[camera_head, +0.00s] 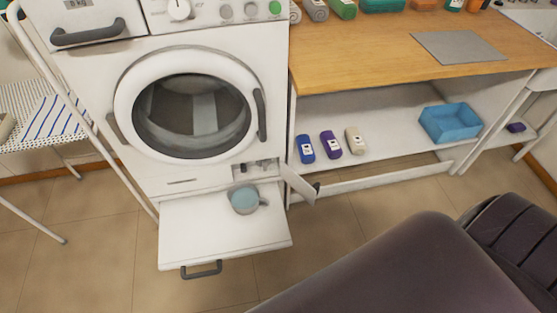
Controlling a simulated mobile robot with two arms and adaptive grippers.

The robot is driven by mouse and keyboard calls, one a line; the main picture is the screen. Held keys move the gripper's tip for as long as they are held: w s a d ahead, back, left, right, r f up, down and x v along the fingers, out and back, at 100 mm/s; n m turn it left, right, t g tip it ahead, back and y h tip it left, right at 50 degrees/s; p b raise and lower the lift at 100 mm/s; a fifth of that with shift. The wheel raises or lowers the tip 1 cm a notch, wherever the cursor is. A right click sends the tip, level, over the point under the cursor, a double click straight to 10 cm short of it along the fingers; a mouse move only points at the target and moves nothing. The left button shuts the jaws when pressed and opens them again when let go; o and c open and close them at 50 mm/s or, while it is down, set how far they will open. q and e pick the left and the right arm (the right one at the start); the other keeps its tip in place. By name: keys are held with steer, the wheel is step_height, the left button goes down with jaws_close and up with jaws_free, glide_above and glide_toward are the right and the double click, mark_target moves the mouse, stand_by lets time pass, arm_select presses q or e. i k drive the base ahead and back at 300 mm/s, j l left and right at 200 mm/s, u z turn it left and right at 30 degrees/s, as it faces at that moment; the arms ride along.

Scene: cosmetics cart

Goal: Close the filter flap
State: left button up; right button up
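The white washing machine (75,82) stands at the left with its round door shut. Low on its front right is the filter opening (256,169), with small dark parts showing inside. The filter flap (298,184) is a small white panel at the right of this opening. It stands open, swung outward to the right, with a dark knob near its outer end. Neither of my grippers shows. A large dark arm part of mine fills the lower right and hides the floor there.
A white pull-out board (190,228) with a grey handle juts out below the opening, bearing a cup (244,200) close to the flap. Bottles (330,145) and a blue bin (450,123) stand on the low shelf. A drying rack (45,120) is at the left.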

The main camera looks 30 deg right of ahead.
mark_target(309, 193)
steer(key=z, duration=0.55)
steer(key=u, duration=0.25)
steer(key=l+u, duration=0.35)
steer(key=k+l+u, duration=0.1)
steer(key=l+u, duration=0.2)
steer(key=l, duration=0.15)
steer(key=k+l+u, duration=0.1)
steer(key=l+u, duration=0.25)
steer(key=k+l, duration=0.15)
steer(key=l, duration=0.25)
steer(key=k+l+u, duration=0.1)
steer(key=l, duration=0.25)
steer(key=k+l, duration=0.15)
steer(key=l, duration=0.25)
steer(key=k+l+u, duration=0.1)
steer(key=l, duration=0.25)
steer(key=k+l, duration=0.4)
steer(key=l, duration=0.35)
steer(key=u, duration=0.05)
